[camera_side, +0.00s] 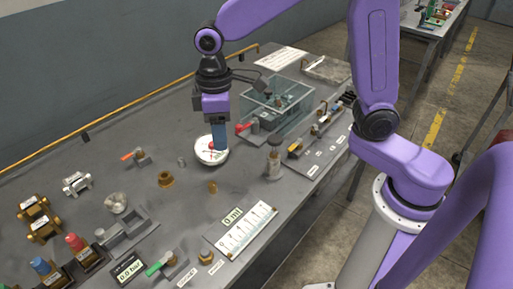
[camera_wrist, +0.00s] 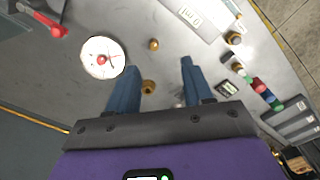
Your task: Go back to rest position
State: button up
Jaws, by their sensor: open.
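My gripper (camera_side: 220,146) hangs above the grey table (camera_side: 120,125), its two blue fingers pointing down. In the wrist view my gripper (camera_wrist: 160,69) is open, with the fingers well apart and nothing held between them. A round white dial with a red centre (camera_side: 208,156) is close to the fingers in the side view and partly hidden by them. In the wrist view the dial (camera_wrist: 104,58) lies to the left of the left finger, apart from it. A brass fitting (camera_wrist: 149,87) shows between the fingers, lower down on the table.
A clear box (camera_side: 290,122) and a bottle (camera_side: 274,161) stand to the right of my gripper. A red-handled valve (camera_wrist: 47,24) is at upper left in the wrist view. A marked white panel (camera_side: 241,230) and several fittings occupy the front. The table's back left is mostly bare.

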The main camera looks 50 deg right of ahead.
jog(key=s+d+n, duration=0.1)
jog(key=s+d, duration=0.5)
jog(key=s, duration=0.5)
jog(key=s+d+n, duration=0.2)
jog(key=s+d, duration=0.4)
jog(key=s, duration=0.5)
jog(key=shift+d+f, duration=0.15)
jog(key=shift+d, duration=0.1)
dwell(1.2)
